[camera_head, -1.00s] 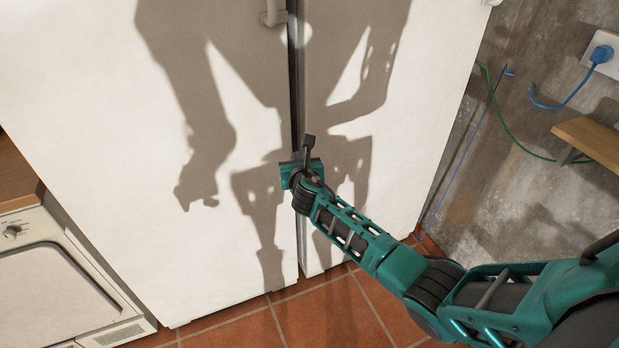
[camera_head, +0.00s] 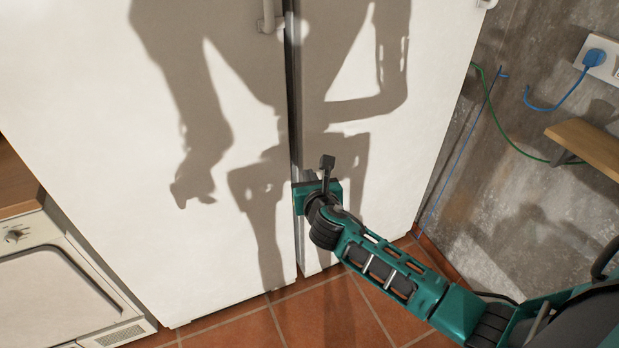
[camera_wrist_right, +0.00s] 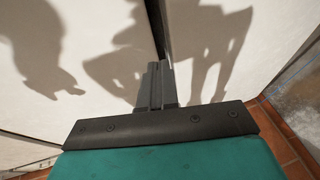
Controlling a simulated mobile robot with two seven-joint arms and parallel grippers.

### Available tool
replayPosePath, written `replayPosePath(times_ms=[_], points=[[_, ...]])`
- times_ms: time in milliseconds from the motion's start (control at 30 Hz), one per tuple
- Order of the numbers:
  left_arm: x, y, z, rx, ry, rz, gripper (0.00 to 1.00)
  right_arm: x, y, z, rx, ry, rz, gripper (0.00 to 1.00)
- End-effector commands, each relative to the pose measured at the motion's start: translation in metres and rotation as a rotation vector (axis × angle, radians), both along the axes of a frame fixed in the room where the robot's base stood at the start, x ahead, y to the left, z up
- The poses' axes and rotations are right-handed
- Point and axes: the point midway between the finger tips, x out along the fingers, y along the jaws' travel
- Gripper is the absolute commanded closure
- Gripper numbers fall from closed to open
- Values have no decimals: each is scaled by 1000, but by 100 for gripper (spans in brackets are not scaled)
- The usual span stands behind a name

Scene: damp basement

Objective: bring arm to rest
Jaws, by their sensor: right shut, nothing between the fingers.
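My right arm (camera_head: 390,278) comes in from the lower right of the head view, teal and black. Its gripper (camera_head: 327,163) is in front of the white double-door cabinet (camera_head: 90,130), near the dark gap between the doors. In the right wrist view the gripper's two grey fingers (camera_wrist_right: 158,84) are together with nothing between them, pointing toward the white doors. I cannot tell how far the fingertips are from the doors. My left gripper is not in view; only arm-shaped shadows fall on the doors.
A white appliance (camera_head: 60,285) with a knob stands at the lower left under a wooden top (camera_head: 16,185). At the right are a concrete wall, a wooden shelf (camera_head: 590,150), a socket with a blue plug (camera_head: 594,57) and a green cable (camera_head: 510,135). The floor is red tile.

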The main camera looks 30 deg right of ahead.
Motion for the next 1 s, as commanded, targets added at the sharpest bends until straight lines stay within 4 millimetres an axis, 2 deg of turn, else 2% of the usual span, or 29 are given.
replayPosePath(times_ms=[333,467,567,700,833,1000], points=[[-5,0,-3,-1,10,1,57,0,0,-1,7,0,-1,100],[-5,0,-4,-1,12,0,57,-12,7,-13,138,3,-19,100],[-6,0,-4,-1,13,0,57,-34,18,-34,384,9,-64,100],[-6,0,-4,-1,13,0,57,-76,38,-64,856,21,-193,100],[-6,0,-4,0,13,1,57,-116,54,-84,1295,29,-367,100],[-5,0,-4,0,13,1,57,-168,70,-99,1843,22,-657,100]])
